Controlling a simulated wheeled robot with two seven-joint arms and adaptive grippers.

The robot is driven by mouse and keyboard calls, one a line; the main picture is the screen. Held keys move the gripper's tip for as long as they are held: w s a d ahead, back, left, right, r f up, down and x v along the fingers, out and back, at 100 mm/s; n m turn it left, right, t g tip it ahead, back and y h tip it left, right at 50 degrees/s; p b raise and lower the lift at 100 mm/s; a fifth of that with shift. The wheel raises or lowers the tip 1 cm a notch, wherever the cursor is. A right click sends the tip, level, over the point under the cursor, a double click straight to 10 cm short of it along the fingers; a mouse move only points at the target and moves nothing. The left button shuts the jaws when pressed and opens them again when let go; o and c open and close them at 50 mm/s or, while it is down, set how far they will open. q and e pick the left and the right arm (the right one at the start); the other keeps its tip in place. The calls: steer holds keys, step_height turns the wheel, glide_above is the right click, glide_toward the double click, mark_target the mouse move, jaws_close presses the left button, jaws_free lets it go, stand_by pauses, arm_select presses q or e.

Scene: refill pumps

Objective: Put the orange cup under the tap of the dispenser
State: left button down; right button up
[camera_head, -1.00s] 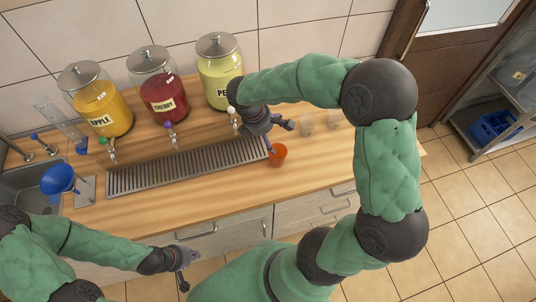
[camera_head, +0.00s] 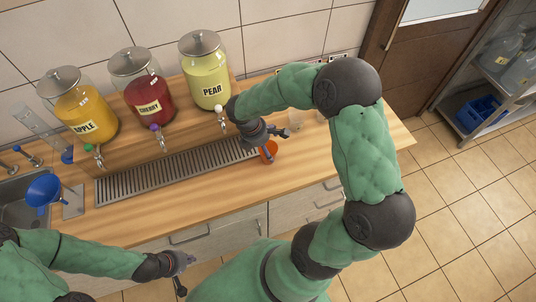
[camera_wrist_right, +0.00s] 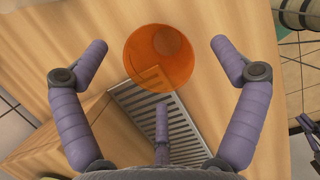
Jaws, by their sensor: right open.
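The orange cup (camera_head: 269,152) stands on the wooden counter just past the right end of the drip grille. It is partly hidden behind my right gripper (camera_head: 272,143) in the head view. In the right wrist view the cup (camera_wrist_right: 160,57) lies between the spread fingers of my right gripper (camera_wrist_right: 158,46), with gaps on both sides. The dispensers are an apple jar (camera_head: 82,112), a cherry jar (camera_head: 146,95) and a pear jar (camera_head: 208,78). Each has a tap in front. My left gripper (camera_head: 186,272) is open and empty near the counter's front edge.
The drip grille (camera_head: 170,172) runs below the taps; it also shows in the right wrist view (camera_wrist_right: 185,130). The front counter strip is clear.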

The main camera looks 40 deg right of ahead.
steer(key=shift+x, duration=1.15)
steer(key=c, duration=0.9)
steer(key=shift+c, duration=0.2)
steer(key=shift+r, duration=0.1)
steer(key=shift+r, duration=0.4)
steer(key=s+a+r+p, duration=0.1)
steer(key=s+a+r, duration=0.2)
steer(key=s+r, duration=0.3)
steer(key=s+a+r+p, duration=0.1)
steer(key=s+a+r, duration=0.2)
steer(key=s+r, duration=0.3)
steer(key=shift+s+a, duration=0.25)
